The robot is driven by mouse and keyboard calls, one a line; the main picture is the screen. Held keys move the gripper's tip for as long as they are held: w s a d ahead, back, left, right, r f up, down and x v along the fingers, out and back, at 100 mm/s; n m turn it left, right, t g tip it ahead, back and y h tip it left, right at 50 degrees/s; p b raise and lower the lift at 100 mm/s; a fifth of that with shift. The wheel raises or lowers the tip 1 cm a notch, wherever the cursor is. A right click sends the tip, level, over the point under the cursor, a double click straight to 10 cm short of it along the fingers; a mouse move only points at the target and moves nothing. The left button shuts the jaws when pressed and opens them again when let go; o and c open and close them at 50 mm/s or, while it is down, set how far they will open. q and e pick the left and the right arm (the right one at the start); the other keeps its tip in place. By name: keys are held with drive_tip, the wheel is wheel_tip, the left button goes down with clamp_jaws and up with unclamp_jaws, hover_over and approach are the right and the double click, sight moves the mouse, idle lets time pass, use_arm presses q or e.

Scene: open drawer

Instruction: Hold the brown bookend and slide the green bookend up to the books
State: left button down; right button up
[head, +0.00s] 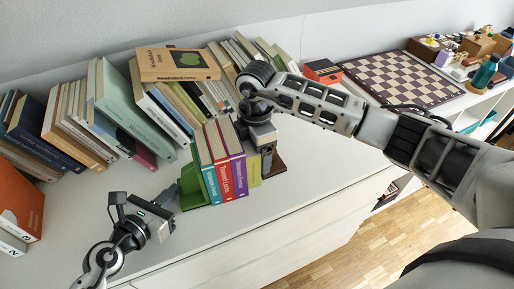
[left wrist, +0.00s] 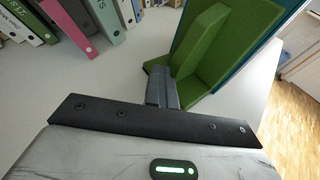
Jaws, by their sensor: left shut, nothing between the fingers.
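The green bookend (head: 190,187) stands at the left end of a short row of upright books (head: 224,162) on the white cabinet top. In the left wrist view the green bookend (left wrist: 208,48) is close ahead, against a book cover. My left gripper (head: 166,212) is shut and empty; its fingertips (left wrist: 163,88) are at the bookend's lower edge, and I cannot tell if they touch. The brown bookend (head: 274,166) stands at the right end of the row, partly hidden by my right gripper (head: 262,148), whose fingers I cannot make out.
Leaning books (head: 135,110) fill the back along the wall, one lying flat on top (head: 178,64). Orange and white books (head: 20,208) stand at the left. A chessboard (head: 402,78) and a red box (head: 322,71) are at the back right. The front strip of the top is clear.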

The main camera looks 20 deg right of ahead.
use_arm(q)
drive_tip(key=shift+a+r, duration=0.75)
drive_tip(key=shift+a, duration=0.35)
drive_tip(key=shift+a+r, duration=0.75)
drive_tip(key=shift+a, duration=0.35)
use_arm(e)
drive_tip(key=shift+s+a, duration=0.1)
drive_tip(key=shift+a, duration=0.05)
use_arm(q)
drive_tip(key=shift+w, duration=0.1)
drive_tip(key=shift+a, duration=0.1)
drive_tip(key=v, duration=0.8)
use_arm(e)
drive_tip(key=o, duration=1.6)
drive_tip(key=shift+o, duration=0.2)
